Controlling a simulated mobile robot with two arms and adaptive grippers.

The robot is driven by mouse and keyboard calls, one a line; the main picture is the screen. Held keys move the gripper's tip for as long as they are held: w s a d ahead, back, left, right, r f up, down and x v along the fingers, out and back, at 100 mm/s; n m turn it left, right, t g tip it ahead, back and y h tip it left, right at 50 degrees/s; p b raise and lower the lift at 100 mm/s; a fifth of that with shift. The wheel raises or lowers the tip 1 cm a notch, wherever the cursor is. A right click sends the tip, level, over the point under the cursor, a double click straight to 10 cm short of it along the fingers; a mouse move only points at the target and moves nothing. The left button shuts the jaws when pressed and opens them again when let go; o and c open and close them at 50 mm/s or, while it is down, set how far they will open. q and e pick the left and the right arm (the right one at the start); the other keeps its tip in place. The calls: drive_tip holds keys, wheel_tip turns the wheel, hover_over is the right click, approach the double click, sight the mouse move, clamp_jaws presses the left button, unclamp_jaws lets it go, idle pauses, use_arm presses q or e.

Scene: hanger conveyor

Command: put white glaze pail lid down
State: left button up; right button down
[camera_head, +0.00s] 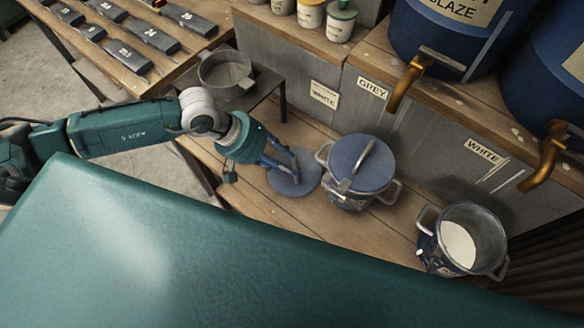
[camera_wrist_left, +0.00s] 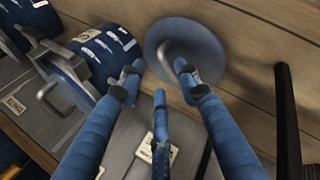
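The round blue lid (camera_head: 293,184) with a grey handle lies on the wooden bench, left of a covered pail; it also shows in the left wrist view (camera_wrist_left: 210,45). My left gripper (camera_head: 283,163) is above the lid. In the left wrist view my gripper (camera_wrist_left: 158,78) has its fingers spread, with the handle (camera_wrist_left: 176,62) between or just beyond the fingertips; contact cannot be told. An open pail (camera_head: 466,240) holding white glaze stands at the right. My right gripper is not in view.
A pail with its blue lid on (camera_head: 362,165) stands close to the right of the loose lid. A sieve (camera_head: 226,72) sits on a small stand behind left. Large blue barrels (camera_head: 440,35) with brass taps overhang the bench at the back right.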

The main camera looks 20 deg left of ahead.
use_arm(q)
drive_tip(key=b+v, duration=0.1)
drive_tip(key=v, duration=0.6)
idle(0.4)
